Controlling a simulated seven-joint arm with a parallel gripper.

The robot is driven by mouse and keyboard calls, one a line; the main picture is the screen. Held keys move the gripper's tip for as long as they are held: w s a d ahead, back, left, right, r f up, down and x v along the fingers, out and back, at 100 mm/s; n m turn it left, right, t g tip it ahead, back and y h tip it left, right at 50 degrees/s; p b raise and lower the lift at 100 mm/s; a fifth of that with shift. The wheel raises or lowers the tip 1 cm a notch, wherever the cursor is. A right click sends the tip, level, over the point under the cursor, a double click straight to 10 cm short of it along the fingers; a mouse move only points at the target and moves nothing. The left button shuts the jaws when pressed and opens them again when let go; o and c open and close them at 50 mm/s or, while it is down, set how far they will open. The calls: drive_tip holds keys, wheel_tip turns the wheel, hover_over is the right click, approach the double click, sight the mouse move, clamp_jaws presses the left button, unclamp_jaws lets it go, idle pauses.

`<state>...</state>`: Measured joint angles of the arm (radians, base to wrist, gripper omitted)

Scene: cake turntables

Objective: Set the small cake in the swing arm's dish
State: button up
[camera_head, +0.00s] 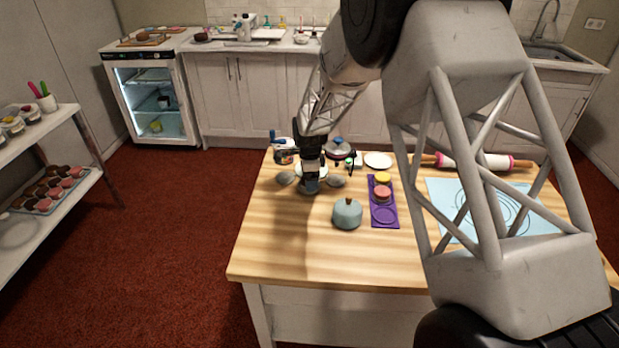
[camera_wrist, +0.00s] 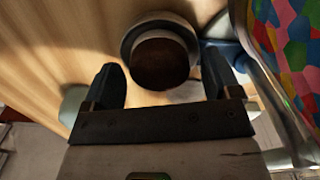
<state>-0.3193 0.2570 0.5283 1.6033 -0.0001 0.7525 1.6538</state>
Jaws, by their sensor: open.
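My gripper (camera_head: 311,176) is low over the left part of the table in the head view. In the wrist view its two fingers (camera_wrist: 161,66) are spread apart. A dark brown round thing that looks like a small cake (camera_wrist: 160,64) is just ahead of and between the fingers, with gaps at both sides. A grey round rim (camera_wrist: 134,38), which looks like a dish, curves around its far side. Grey round pieces (camera_head: 285,178) (camera_head: 336,181) show on either side of my gripper in the head view. The join between cake and dish is partly hidden.
A blue-grey lidded pot (camera_head: 347,215) and a purple tray (camera_head: 384,224) with a yellow-topped and a pink cake (camera_head: 382,193) stand to the right. A multicoloured patterned object (camera_wrist: 290,40) is close at right in the wrist view. The table's front is clear.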

drive_tip(key=shift+r, duration=0.1)
wheel_tip(320, 180, up, 12)
idle(0.8)
idle(0.5)
drive_tip(key=shift+r, duration=0.1)
drive_tip(key=s+d+r+n+t, duration=0.1)
drive_tip(key=s+d+r+n, duration=0.3)
drive_tip(key=s+d+r, duration=0.6)
drive_tip(key=s+d+r+n, duration=0.4)
drive_tip(key=s+d+r, duration=0.35)
drive_tip(key=s, duration=0.55)
drive_tip(key=s+d+n, duration=0.3)
drive_tip(key=s+d, duration=0.1)
drive_tip(key=s, duration=0.8)
drive_tip(key=s+d+f+n+t, duration=0.1)
drive_tip(key=s+d+n, duration=0.3)
drive_tip(key=s, duration=0.9)
drive_tip(key=shift+s+d+f+t, duration=0.25)
drive_tip(key=shift+d+f+t, duration=0.05)
drive_tip(key=shift+d, duration=0.05)
